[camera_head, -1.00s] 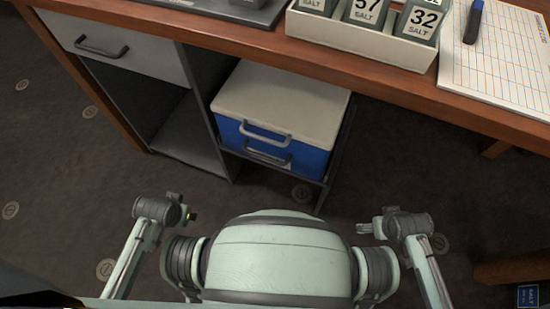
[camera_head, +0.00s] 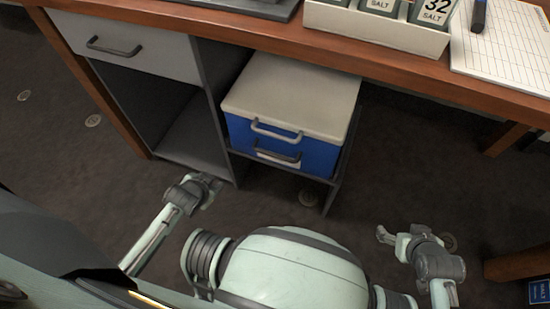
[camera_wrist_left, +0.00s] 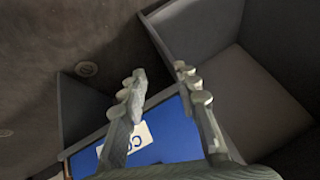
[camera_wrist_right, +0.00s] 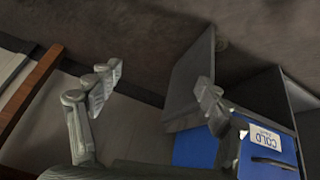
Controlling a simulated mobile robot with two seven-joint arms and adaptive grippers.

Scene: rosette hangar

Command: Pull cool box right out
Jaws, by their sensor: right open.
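The cool box (camera_head: 285,125) has a blue body and a pale lid, with a grey handle (camera_head: 276,131) on its front and a second bar below it. It sits on a dark shelf frame under the desk. Its blue front also shows in the left wrist view (camera_wrist_left: 172,138) and, with a COLD label, in the right wrist view (camera_wrist_right: 262,165). My left gripper (camera_head: 208,188) is low and left of the box, apart from it; its fingers are spread with nothing between them. My right gripper (camera_head: 384,236) is open and empty, to the right and in front of the box.
The wooden desk top (camera_head: 300,45) overhangs the box and bears a white tray (camera_head: 375,30) of salt cards and a sheet (camera_head: 505,55). A grey cabinet with a drawer (camera_head: 125,45) and an open compartment stands left of the box. Floor in front is clear.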

